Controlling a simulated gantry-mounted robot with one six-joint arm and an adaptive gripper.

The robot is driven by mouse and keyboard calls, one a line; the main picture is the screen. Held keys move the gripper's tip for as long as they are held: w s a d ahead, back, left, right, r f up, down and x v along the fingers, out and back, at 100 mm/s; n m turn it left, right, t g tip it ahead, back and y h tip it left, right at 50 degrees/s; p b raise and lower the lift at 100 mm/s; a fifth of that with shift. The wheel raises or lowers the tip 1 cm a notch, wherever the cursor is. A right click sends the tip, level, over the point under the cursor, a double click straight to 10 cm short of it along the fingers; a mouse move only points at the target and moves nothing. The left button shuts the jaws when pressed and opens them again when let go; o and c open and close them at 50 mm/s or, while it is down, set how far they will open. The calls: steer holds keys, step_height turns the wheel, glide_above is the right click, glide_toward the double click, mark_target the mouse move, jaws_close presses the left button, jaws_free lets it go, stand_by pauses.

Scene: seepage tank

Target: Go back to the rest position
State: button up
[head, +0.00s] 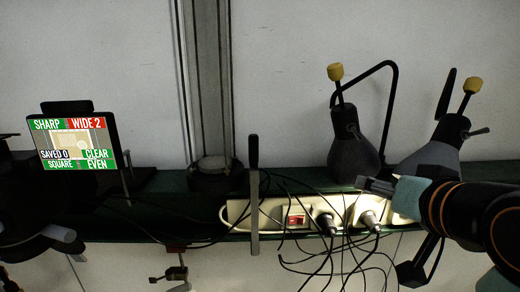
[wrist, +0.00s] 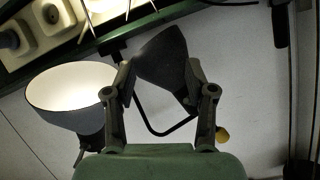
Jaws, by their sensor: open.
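My gripper (head: 372,186) is at the right of the head view, in front of the bench rail and just above the power strip. In the wrist view my gripper (wrist: 160,75) shows two fingers spread apart, with nothing held between them. A dark lamp head (wrist: 162,58) shows beyond and between the fingers. A second lamp (wrist: 65,95) with a bright inner shade is at the left of the wrist view, partly behind the left finger. In the head view one lamp (head: 352,150) stands left of another lamp (head: 440,145); both have yellow knobs.
A small screen (head: 78,140) reads SHARP, WIDE 2, SAVED 0, CLEAR, SQUARE, EVEN. A clamp (head: 177,270) hangs below.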

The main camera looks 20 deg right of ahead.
steer(key=w+a+f+n+y, duration=0.2)
steer(key=w+a+f+n, duration=0.1)
steer(key=a+f, duration=1.45)
steer(key=s+a+f+n+y, duration=0.1)
steer(key=s+a+f+n, duration=0.2)
steer(key=s+a+f, duration=0.8)
steer(key=a, duration=0.3)
steer(key=shift+f+n, duration=0.25)
steer(key=shift+n, duration=0.05)
steer(key=shift+a, duration=0.1)
